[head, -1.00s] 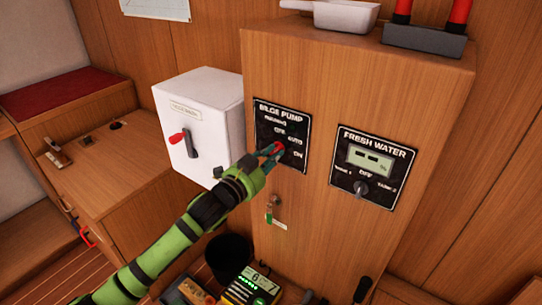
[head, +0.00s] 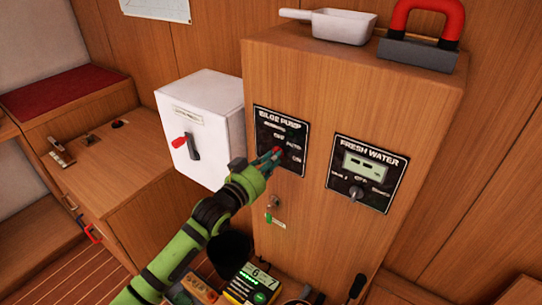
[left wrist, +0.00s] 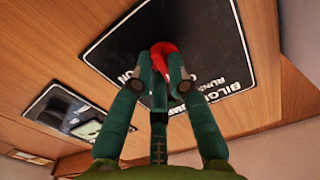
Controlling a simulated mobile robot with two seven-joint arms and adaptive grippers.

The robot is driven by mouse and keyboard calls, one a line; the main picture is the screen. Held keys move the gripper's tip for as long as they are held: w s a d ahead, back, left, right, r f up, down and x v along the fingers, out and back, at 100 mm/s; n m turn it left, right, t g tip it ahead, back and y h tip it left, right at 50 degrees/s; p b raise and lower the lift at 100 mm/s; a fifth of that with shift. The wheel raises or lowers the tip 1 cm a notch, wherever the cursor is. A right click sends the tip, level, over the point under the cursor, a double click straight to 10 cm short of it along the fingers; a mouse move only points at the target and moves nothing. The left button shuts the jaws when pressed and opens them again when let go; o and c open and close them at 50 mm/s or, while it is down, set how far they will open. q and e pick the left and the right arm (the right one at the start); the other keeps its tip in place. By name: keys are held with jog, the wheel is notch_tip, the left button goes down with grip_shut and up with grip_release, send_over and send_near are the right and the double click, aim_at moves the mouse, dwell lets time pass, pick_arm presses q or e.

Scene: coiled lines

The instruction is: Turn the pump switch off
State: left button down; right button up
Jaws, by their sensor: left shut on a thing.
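The black bilge pump panel (head: 265,118) is on the front of the wooden cabinet, with lettering for OFF, AUTO and ON. Its red switch knob (head: 277,150) is mostly hidden by my left gripper (head: 270,160). In the left wrist view the red knob (left wrist: 163,54) sits between the fingertips of my left gripper (left wrist: 166,80), which is shut on it. I cannot tell which position the knob points to. My right gripper is in neither view.
The fresh water panel (head: 368,172) is to the right on the same cabinet. A white box (head: 215,125) with a red-handled lever stands to the left. A key and green tag (head: 274,216) hang just below. A yellow device (head: 250,287) and dark bucket are lower down.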

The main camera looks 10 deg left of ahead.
pick_arm(q)
jog(key=shift+n, duration=0.7)
jog(key=shift+p, duration=0.3)
jog(key=c, duration=1.2)
grip_release()
jog(key=shift+s, duration=0.1)
jog(key=v, duration=1.2)
